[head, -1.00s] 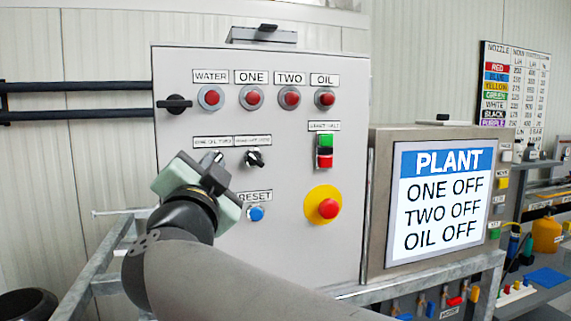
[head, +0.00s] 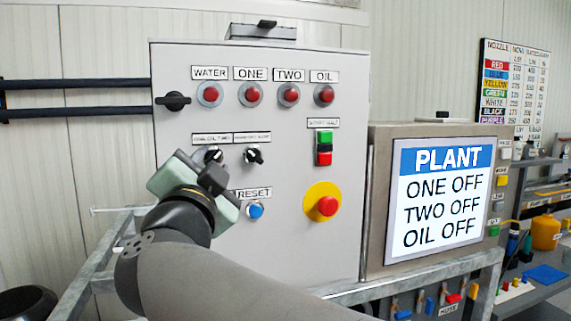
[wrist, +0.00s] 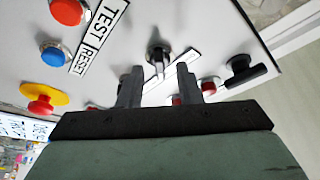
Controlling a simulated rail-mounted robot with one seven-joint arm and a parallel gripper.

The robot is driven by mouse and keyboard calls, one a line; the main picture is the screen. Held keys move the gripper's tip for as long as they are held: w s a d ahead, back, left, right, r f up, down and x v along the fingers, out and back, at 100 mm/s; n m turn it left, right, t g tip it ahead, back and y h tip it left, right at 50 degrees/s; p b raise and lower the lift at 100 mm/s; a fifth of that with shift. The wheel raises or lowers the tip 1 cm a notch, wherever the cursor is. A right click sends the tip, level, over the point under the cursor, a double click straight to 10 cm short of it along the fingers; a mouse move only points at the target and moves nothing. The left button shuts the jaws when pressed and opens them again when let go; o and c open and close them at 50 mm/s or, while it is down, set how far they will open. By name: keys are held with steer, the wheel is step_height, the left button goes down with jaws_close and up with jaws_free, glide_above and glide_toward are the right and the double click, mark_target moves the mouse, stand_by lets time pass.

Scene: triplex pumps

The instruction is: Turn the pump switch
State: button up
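A grey control cabinet (head: 300,230) carries two black rotary switches in its middle row. The left switch (head: 207,155) has a label above it, too small to read surely, and is partly hidden by my gripper. The right switch (head: 254,156) is in clear view with its pointer tilted. My gripper (head: 215,176) is just in front of and below the left switch in the head view. In the wrist view my gripper (wrist: 158,84) has its two fingers apart, with a black rotary switch (wrist: 158,52) ahead between them. I cannot tell whether they touch it.
Red lamps (head: 250,94) line the cabinet top, with a black handle (head: 173,101) at left. A blue reset button (head: 256,211), green-red start buttons (head: 324,148) and an emergency stop (head: 326,206) are close by. The screen (head: 445,198) reads ONE OFF, TWO OFF, OIL OFF.

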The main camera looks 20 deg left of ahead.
steer(key=b+v, duration=0.1)
steer(key=v, duration=1.5)
steer(key=shift+s+b, duration=0.25)
steer(key=shift+b, duration=0.05)
